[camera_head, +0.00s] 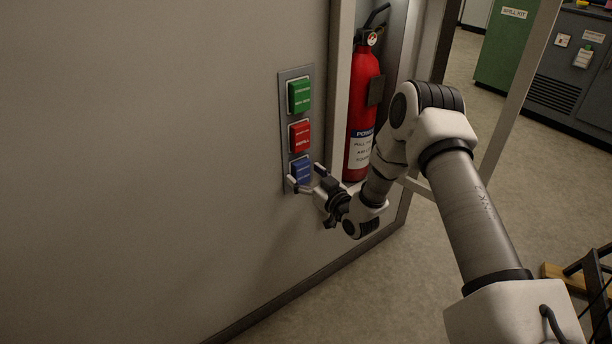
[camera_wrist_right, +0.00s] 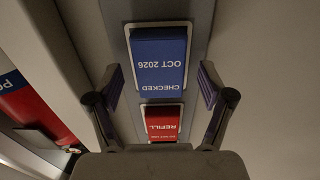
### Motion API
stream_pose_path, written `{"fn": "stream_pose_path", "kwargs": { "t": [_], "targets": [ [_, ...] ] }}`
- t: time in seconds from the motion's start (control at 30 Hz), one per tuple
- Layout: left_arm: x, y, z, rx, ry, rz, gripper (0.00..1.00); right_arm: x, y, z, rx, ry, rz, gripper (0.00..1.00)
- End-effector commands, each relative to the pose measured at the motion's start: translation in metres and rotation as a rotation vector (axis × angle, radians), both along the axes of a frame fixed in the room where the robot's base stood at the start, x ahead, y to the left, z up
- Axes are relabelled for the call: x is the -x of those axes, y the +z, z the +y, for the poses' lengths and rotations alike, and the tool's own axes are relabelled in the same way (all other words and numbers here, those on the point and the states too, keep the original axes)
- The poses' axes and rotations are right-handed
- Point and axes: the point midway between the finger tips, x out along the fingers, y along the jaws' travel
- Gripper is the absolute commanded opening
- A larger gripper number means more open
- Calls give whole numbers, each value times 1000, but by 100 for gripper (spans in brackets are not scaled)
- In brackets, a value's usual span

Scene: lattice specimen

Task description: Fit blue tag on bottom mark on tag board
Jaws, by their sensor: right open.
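The tag board (camera_head: 284,110) is a narrow grey panel on the wall, carrying a green tag (camera_head: 300,96), a red tag (camera_head: 300,136) and the blue tag (camera_head: 301,170) from top to bottom. The blue tag is at the bottom position. My right gripper (camera_head: 305,176) is at the blue tag, with its fingers open. In the right wrist view the blue tag (camera_wrist_right: 158,62) reads "CHECKED OCT 2026" and lies on the board between the two spread fingers (camera_wrist_right: 160,86), with a gap on each side. The red tag (camera_wrist_right: 163,122) shows beyond it. My left gripper is not in view.
A red fire extinguisher (camera_head: 363,110) stands in a wall recess just right of the board, close to my right arm. Bare wall (camera_head: 150,150) fills the left. A green cabinet (camera_head: 506,45) stands at the back right, with open floor before it.

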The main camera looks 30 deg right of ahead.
Motion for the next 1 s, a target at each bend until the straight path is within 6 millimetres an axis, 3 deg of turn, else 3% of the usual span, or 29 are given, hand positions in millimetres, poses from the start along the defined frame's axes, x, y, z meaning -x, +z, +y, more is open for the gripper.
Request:
{"fn": "stream_pose_path", "kwargs": {
  "t": [0.03, 0.07, 0.1, 0.57, 1.0],
  "targets": [
    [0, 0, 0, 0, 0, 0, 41, 0, 0, 0, 0, 0, 1, 87],
    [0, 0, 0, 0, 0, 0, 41, 0, 0, 0, 0, 0, 1, 97],
    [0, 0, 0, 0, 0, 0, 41, 0, 0, 0, 0, 0, 1, 100],
    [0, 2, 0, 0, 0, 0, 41, 2, 0, 0, -1, 0, 1, 100],
    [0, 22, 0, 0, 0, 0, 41, 38, 1, -3, -2, 0, 3, 100]
  ]
}}
